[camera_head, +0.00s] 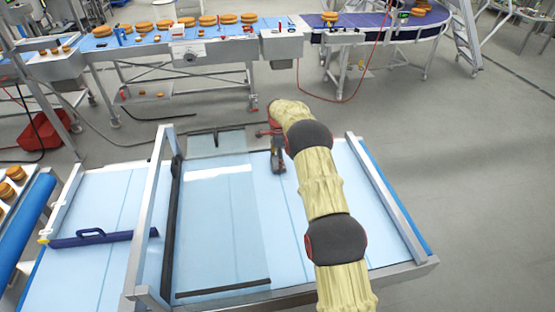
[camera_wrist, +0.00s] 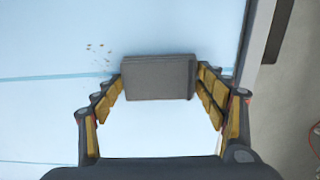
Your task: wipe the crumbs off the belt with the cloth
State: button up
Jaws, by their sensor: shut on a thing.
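The light-blue belt (camera_head: 283,225) lies under my arm in the head view and fills most of the wrist view (camera_wrist: 60,120). In the wrist view, a grey rectangular block, which looks like the folded cloth (camera_wrist: 158,80), is between my fingertips. My gripper (camera_wrist: 160,77) is shut on it. A few small brown and dark crumbs (camera_wrist: 98,50) lie on the belt left of the cloth, apart from it. In the head view, my gripper (camera_head: 278,160) is over the far part of the belt; the cloth and crumbs cannot be made out there.
A clear panel in a metal frame (camera_head: 145,225) stands at the left of the belt. A dark blue handled tool (camera_head: 90,238) lies farther left. Grey belt edging (camera_head: 405,272) borders the near right. Another conveyor with round cakes (camera_head: 207,20) runs behind, across open floor.

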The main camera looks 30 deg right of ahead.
aim_at(282, 181)
jog(key=shift+s+a+f, duration=0.1)
jog(key=shift+s+a, duration=0.15)
jog(key=shift+s, duration=0.65)
jog(key=shift+s+a+f, duration=0.1)
jog(key=shift+s+a, duration=0.2)
jog(key=shift+s, duration=0.6)
jog(key=shift+s+a, duration=0.25)
jog(key=shift+s, duration=0.65)
jog(key=shift+s+a+r, duration=0.1)
jog(key=shift+s+a, duration=0.15)
jog(key=shift+s, duration=0.55)
jog(key=shift+s+a+r, duration=0.1)
jog(key=shift+s+a, duration=0.1)
jog(key=shift+s, duration=0.6)
